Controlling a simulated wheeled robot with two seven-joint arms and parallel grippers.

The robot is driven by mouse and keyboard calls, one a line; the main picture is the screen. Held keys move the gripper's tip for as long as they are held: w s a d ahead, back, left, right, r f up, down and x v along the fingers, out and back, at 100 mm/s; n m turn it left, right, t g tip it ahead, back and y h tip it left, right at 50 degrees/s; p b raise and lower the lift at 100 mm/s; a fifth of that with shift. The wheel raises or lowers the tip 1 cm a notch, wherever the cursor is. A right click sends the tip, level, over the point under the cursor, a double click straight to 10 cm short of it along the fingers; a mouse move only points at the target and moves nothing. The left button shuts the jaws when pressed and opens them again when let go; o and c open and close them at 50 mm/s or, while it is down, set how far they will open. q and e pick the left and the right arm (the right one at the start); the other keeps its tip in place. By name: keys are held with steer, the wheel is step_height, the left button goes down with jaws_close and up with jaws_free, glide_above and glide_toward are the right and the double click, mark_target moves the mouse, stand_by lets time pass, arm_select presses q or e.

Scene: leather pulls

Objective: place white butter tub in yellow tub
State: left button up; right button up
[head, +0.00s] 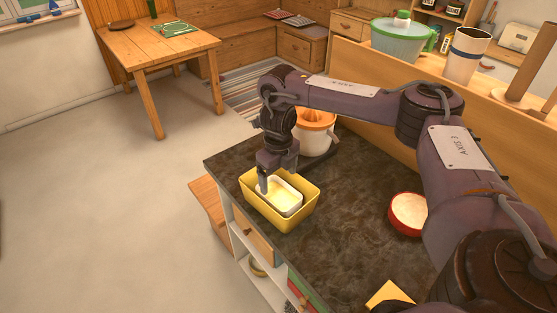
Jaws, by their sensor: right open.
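The yellow tub stands near the left edge of the dark counter. My right gripper (264,186) points down over the left part of the yellow tub, with a fingertip at the white tub's left end. The jaws are open; whether a finger touches the white tub I cannot tell. My left gripper is not in view.
Just behind the yellow tub stands a white juicer with an orange top (316,120). A red round dish (407,213) and a yellow item (390,296) lie to the right on the dark counter (340,235).

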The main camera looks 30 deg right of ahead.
steer(key=shift+r+p, duration=0.45)
steer(key=shift+r, duration=1.9)
